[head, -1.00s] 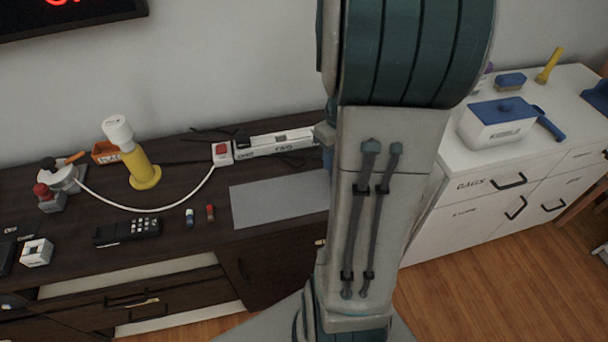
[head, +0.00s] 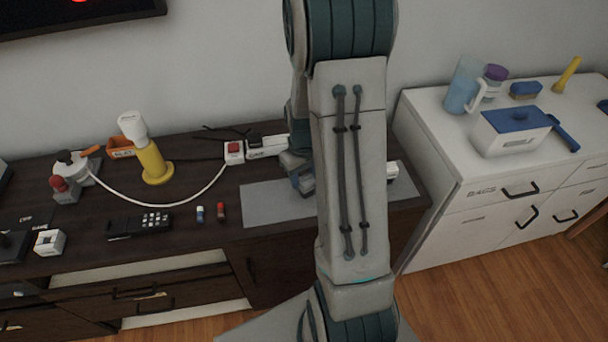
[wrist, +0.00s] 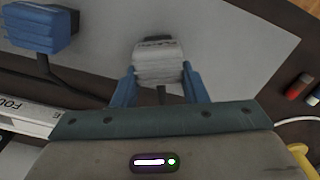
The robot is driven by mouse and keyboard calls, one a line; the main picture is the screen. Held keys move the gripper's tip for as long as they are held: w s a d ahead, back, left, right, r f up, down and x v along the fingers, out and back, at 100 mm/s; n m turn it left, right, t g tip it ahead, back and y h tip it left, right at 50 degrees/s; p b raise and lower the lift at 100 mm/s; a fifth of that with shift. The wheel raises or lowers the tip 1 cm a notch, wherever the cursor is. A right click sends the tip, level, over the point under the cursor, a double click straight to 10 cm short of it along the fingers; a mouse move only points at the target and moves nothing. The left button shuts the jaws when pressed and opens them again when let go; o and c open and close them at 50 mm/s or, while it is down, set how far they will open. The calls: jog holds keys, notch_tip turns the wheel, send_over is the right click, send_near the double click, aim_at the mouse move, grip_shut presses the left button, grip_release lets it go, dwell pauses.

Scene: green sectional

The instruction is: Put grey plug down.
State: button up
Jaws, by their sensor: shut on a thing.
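In the wrist view, the blue fingers of my gripper (wrist: 159,84) are shut on the grey plug (wrist: 159,62), a pale block with a dark end. The plug is over the grey mat (wrist: 98,38); I cannot tell whether it touches it. In the head view, my gripper (head: 303,181) shows partly beside my arm, at the mat (head: 262,204). The plug is not clearly visible there, and my arm covers the mat's right part.
A blue plug (wrist: 40,27) with a black cord lies left in the wrist view. The white power strip (head: 235,152) is behind the mat.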

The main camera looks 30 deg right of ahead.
jog(key=shift+f, duration=0.2)
jog(key=o, duration=1)
jog(key=shift+c, duration=0.2)
notch_tip(320, 180, up, 12)
jog(key=s+a+r+t, duration=0.1)
jog(key=s+a+r, duration=0.3)
jog(key=s+a, duration=0.2)
jog(key=s+a+r+m+t, duration=0.1)
jog(key=s+a+r, duration=0.3)
jog(key=s, duration=0.3)
jog(key=shift+s+a+t+p, duration=0.3)
jog(key=shift+s+a+t, duration=0.1)
jog(key=shift+a, duration=0.5)
